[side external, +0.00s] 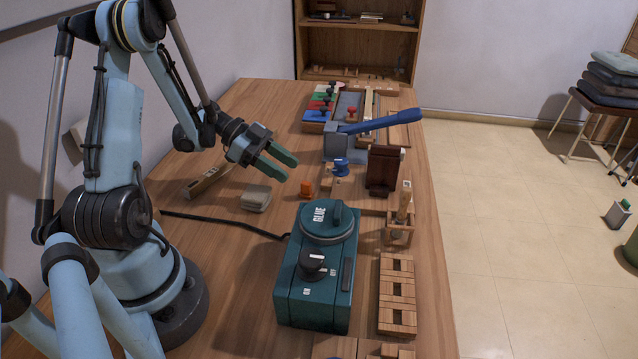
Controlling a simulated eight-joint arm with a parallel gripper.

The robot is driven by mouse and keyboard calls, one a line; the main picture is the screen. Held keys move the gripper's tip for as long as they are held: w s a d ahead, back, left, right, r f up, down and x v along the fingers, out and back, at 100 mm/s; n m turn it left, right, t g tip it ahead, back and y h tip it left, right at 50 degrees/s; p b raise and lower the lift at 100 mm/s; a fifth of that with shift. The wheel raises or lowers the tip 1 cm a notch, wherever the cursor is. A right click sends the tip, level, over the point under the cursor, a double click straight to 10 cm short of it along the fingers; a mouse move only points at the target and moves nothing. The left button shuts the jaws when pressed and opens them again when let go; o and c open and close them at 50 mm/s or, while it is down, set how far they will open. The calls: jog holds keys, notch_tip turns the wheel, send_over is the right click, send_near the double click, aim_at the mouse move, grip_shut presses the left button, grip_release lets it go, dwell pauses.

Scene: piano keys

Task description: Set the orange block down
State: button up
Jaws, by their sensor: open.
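The small orange block (306,189) sits on the wooden table, behind the teal glue machine and left of the blue-knobbed piece. My gripper (279,167) has two green fingers that are spread apart with nothing between them. It hangs above the table, up and to the left of the orange block in the picture, and does not touch it.
A teal glue machine (317,267) stands at the front, with a cable running left. A beige block (256,198) lies left of the orange block. A blue lever press (350,140), a dark brown block (383,170) and a brush stand (401,222) line the right side.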

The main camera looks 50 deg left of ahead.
aim_at(305, 182)
jog(key=x, duration=0.5)
jog(key=shift+s+d, duration=0.15)
jog(key=shift+d, duration=0.05)
grip_shut()
